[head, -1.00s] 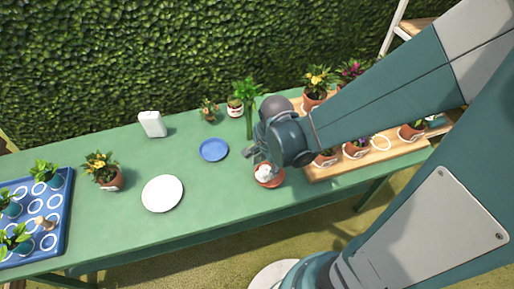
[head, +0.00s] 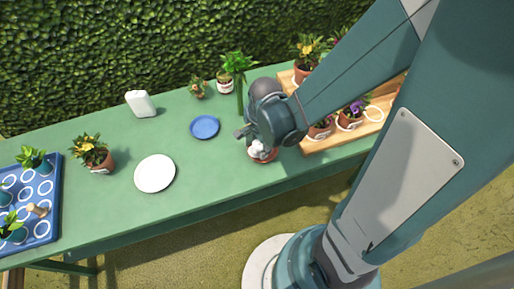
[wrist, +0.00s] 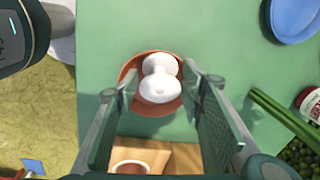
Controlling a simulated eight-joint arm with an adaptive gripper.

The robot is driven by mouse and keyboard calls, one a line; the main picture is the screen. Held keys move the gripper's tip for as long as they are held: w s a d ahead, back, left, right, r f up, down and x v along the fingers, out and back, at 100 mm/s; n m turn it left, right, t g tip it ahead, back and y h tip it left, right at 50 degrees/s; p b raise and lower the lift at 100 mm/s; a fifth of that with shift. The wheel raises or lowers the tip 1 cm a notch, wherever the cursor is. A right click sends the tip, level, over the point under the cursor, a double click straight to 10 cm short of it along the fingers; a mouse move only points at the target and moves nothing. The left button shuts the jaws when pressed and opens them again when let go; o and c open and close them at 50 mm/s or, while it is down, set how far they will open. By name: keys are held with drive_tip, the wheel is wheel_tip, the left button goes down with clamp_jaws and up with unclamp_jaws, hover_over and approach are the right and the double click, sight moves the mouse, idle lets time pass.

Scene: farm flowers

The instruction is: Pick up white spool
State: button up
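The white spool (wrist: 160,78) sits in a terracotta saucer (wrist: 149,109) on the green table. It also shows in the head view (head: 257,148), partly behind my gripper (head: 248,138). In the wrist view my gripper (wrist: 160,85) is open, with one finger on each side of the spool's near end. Gaps show between the fingers and the spool. I cannot tell how far the fingertips are above the saucer.
A blue plate (head: 204,127) and a white plate (head: 155,173) lie to the left. A wooden tray (head: 338,140) with potted flowers is to the right. The table between the plates is clear.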

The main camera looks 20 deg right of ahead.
sight(258, 145)
drive_tip(key=c, duration=0.7)
drive_tip(key=shift+o, duration=0.2)
drive_tip(key=shift+r, duration=0.1)
drive_tip(key=shift+r+p, duration=1.8)
drive_tip(key=shift+r, duration=3.1)
